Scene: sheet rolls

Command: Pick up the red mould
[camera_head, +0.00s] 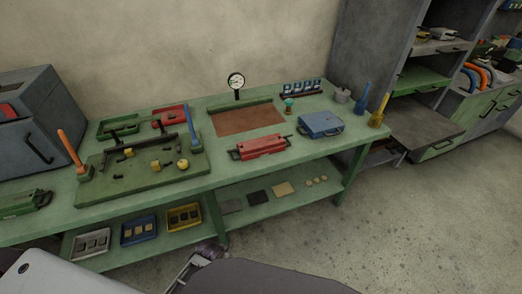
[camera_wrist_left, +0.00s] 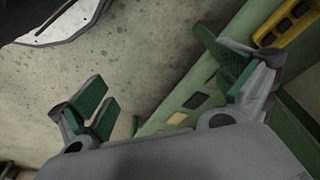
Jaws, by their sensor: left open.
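The red mould (camera_head: 263,146), a long block with dark handles at its ends, lies on the green workbench (camera_head: 225,175) near the front edge, right of the middle. My left gripper shows in the left wrist view (camera_wrist_left: 160,82); its green-padded fingers are spread wide with nothing between them. It is over the floor in front of the bench, with the lower shelf beyond. In the head view only a small part of it seems to show at the bottom edge, well apart from the mould. The red mould is not seen in the left wrist view. My right gripper is not in view.
A blue case (camera_head: 320,124) stands right of the mould, and a brown mat (camera_head: 245,120) lies behind it. A green board (camera_head: 135,180) with upright orange and blue handles is to the left. Yellow (camera_head: 184,217) and blue trays sit on the lower shelf. Floor on the right is clear.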

